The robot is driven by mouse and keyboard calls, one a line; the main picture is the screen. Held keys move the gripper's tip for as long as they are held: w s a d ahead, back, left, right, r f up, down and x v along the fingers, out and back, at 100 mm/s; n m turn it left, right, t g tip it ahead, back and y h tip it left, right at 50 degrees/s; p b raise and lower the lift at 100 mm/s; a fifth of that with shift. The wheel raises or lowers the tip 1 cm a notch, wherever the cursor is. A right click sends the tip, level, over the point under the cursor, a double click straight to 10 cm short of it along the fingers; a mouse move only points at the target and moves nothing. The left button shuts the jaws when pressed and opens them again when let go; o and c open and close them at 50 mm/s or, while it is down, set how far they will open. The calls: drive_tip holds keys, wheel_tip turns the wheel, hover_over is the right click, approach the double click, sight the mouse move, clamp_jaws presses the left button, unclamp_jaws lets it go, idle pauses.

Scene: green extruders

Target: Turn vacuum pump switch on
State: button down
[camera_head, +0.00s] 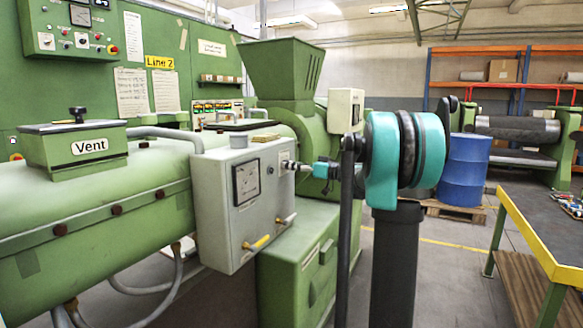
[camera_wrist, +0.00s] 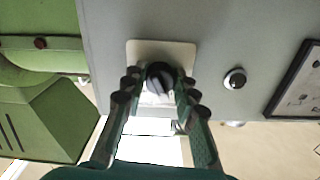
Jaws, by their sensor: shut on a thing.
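A grey control box (camera_head: 240,205) is mounted on the green extruder. In the wrist view a black rotary switch (camera_wrist: 160,77) sits on a pale plate (camera_wrist: 142,47) on the box's face. It appears to be the vacuum pump switch, but I read no label. My gripper (camera_wrist: 159,73) has one finger on each side of the black knob and is shut on it. The knob's grip ridge is slightly tilted. In the head view my gripper (camera_head: 290,165) reaches the right part of the box's face, and its fingers largely hide the switch.
A smaller round knob (camera_wrist: 235,78) and a dial gauge (camera_head: 247,182) are beside the switch. A green hopper (camera_head: 280,70) stands behind. A blue barrel (camera_head: 464,170) and a yellow-edged table (camera_head: 530,235) are at the right.

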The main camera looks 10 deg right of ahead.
drive_tip(key=m, duration=1.2)
idle(0.6)
drive_tip(key=c, duration=1.2)
unclamp_jaws()
drive_tip(key=v, duration=1.2)
